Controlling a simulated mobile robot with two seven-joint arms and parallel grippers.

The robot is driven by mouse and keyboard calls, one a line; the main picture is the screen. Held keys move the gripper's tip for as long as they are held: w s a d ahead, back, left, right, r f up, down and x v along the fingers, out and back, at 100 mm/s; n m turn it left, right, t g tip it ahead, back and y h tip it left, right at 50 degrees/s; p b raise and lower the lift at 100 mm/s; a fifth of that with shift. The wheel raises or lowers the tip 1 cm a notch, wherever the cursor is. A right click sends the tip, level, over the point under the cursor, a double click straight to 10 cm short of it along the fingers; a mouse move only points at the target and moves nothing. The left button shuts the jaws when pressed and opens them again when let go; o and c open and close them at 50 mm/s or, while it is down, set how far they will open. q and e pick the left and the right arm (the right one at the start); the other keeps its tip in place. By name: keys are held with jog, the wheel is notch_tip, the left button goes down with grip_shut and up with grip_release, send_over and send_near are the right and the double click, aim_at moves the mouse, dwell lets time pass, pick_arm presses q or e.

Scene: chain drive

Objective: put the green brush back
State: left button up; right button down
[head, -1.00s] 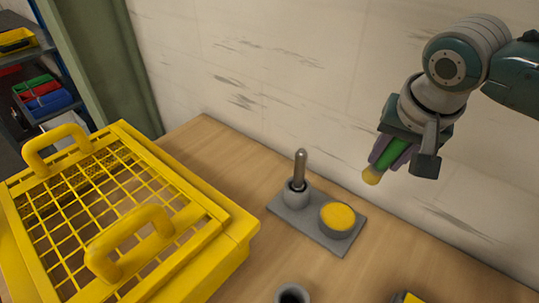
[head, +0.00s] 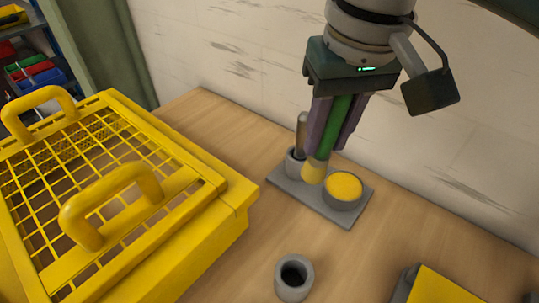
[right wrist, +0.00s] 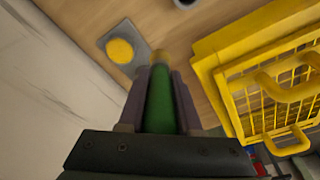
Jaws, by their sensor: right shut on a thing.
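The green brush (head: 340,117) has a green handle and a pale yellow tip that points down. My right gripper (head: 331,152) is shut on its handle and holds it above the grey base plate (head: 345,215). The brush also shows in the right wrist view (right wrist: 160,102), between the fingers. On the plate stand a grey cup (head: 295,163) with a grey-brown rod (head: 302,130) in it and a round pot with yellow contents (head: 344,187). The brush tip overlaps the space between cup and pot; I cannot tell its exact height. My left gripper is not in view.
A yellow basket with a grid lid and handles (head: 205,262) stands at the left. A separate empty grey cup (head: 294,279) stands at the front. A yellow-topped block (head: 440,288) is at the lower right. The wall is close behind the plate.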

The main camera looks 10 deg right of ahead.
jog(key=s+a+r+n+g+b, duration=0.2)
jog(key=s+a+n+b, duration=0.1)
jog(key=s+a+n, duration=0.3)
jog(key=shift+n, duration=0.8)
jog(key=f+b, duration=0.1)
jog(key=f, duration=0.5)
jog(key=s+f+b, duration=0.1)
jog(key=f, duration=0.5)
jog(key=s+d+f+b, duration=0.1)
jog(key=f, duration=0.6)
jog(key=shift+d, duration=0.1)
jog(key=shift+f+b, duration=0.2)
jog(key=shift+b, duration=0.1)
jog(key=c, duration=0.6)
grip_release()
jog(key=shift+r, duration=0.1)
